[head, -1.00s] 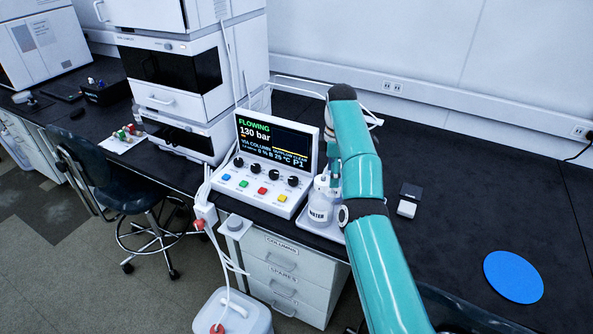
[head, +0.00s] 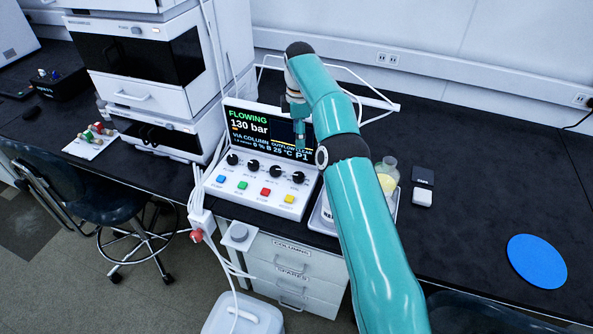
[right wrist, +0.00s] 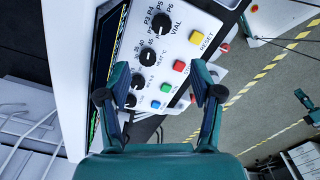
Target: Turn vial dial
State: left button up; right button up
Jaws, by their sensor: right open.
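The vial dial (head: 298,177) is the rightmost black knob on the white control panel (head: 262,203). In the right wrist view the dial (right wrist: 164,23) is near the top, beside the word VIAL and several P labels. The screen (head: 262,132) reads FLOWING, 130 bar and P1. My right gripper (head: 300,148) points down in front of the screen, above the knob row, with its tips partly hidden by my arm.
Blue, green, red and yellow buttons (head: 289,199) line the panel's front. A tray (head: 318,222) with bottles, partly hidden by my arm, stands to its right. Instrument stacks (head: 150,95) rise at the left. A blue disc (head: 537,262) lies on the open bench at right.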

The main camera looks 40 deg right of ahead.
jog(key=b, duration=0.2)
send_near(300, 175)
notch_tip(300, 175, down, 9)
jog(key=shift+f, duration=0.1)
jog(key=c, duration=1)
jog(key=shift+w, duration=0.15)
jog(key=shift+c, duration=0.7)
